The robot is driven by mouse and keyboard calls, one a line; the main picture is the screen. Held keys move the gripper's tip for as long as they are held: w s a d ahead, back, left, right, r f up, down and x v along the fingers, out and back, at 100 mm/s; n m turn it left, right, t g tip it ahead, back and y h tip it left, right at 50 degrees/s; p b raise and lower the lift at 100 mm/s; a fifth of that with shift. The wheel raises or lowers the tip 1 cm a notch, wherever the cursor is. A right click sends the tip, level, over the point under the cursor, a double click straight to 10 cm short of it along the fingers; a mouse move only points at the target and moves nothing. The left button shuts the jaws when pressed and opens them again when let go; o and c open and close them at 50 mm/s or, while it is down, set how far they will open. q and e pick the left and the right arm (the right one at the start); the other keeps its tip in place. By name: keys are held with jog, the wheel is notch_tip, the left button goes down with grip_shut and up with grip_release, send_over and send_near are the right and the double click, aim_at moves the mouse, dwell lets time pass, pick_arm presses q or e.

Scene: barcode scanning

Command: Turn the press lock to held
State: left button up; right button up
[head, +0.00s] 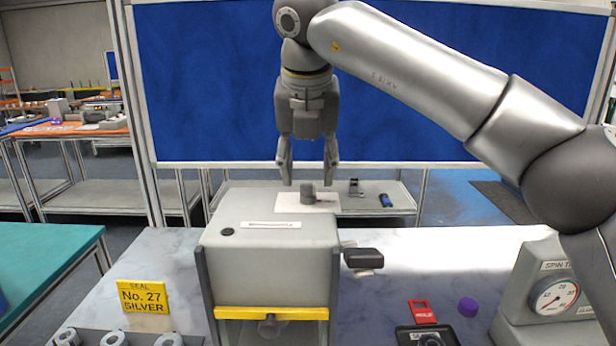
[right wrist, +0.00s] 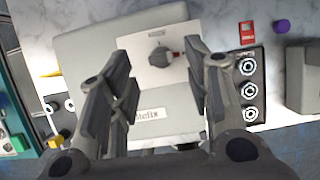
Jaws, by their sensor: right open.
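The press (head: 268,240) is a grey box on the marble-look table, with a yellow bar across its front. Its lock is a dark grey knob (head: 308,193) on a pale plate (head: 285,203) on the press's top. In the right wrist view the knob (right wrist: 158,57) has a red-tipped pointer (right wrist: 175,54) aimed to the right; the plate's markings are too small to read. My right gripper (head: 308,178) points down above the knob, open, with one finger to either side and nothing held. My left gripper is not in view.
A dark handle (head: 363,258) sticks out at the press's right side. A yellow sign (head: 144,297) reads "SEAL No. 27 SILVER". A red tag (head: 421,312), a purple cap (head: 468,307) and a dial gauge (head: 555,295) stand to the right.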

jog(key=v, duration=0.8)
jog(key=shift+s+r, duration=0.2)
jog(key=shift+r, duration=0.1)
